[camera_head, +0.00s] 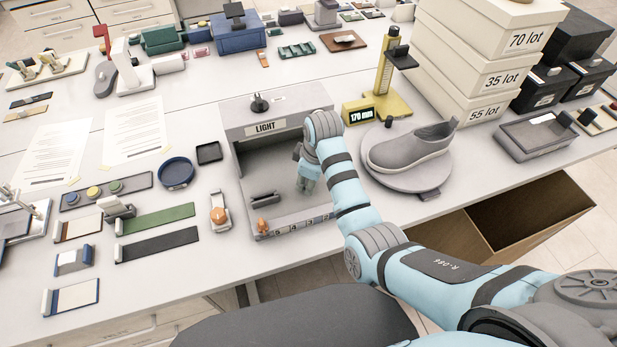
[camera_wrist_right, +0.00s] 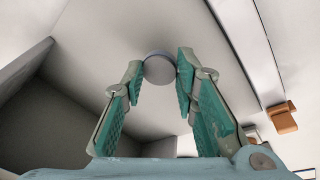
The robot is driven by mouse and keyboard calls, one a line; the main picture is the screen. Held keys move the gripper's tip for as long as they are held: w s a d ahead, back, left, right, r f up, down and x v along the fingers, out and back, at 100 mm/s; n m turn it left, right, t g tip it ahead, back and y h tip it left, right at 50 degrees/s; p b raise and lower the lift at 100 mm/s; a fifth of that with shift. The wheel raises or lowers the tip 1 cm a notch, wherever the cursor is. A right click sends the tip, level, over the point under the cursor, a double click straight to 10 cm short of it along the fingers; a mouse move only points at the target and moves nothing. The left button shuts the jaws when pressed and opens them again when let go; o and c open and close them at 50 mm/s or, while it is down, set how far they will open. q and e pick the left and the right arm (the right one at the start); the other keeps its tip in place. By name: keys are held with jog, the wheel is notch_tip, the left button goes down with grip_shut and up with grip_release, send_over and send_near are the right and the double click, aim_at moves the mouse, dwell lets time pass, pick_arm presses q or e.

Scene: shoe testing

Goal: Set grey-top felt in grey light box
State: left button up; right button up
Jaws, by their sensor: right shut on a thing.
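The grey light box (camera_head: 236,131), labelled LIGHT, stands open at the front on the middle of the table. My right gripper (camera_head: 306,184) is inside the right part of its opening, pointing down. In the right wrist view its two teal-padded fingers (camera_wrist_right: 160,66) are shut on a round grey-topped piece, the grey-top felt (camera_wrist_right: 159,70). The felt lies between the fingertips, over the pale grey floor of the box. Whether it touches the floor cannot be told. In the head view the felt is hidden by my gripper and arm. My left gripper is not in view.
A dark grey bar (camera_head: 263,198) lies inside the box at left. An orange knob (camera_head: 262,225) and a numbered strip edge its front. A grey shoe (camera_head: 410,150) on a round stand and a yellow gauge (camera_head: 362,111) stand close at right. An orange-topped device (camera_head: 219,214) stands left.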

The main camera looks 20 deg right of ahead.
aim_at(312, 196)
jog(key=shift+s+b+x, duration=0.2)
jog(key=shift+b+x, duration=0.25)
jog(key=shift+x, duration=0.55)
dwell(0.5)
jog(key=o, duration=1)
jog(key=v, duration=0.7)
jog(key=shift+s+d+r, duration=0.1)
jog(key=shift+r, duration=0.1)
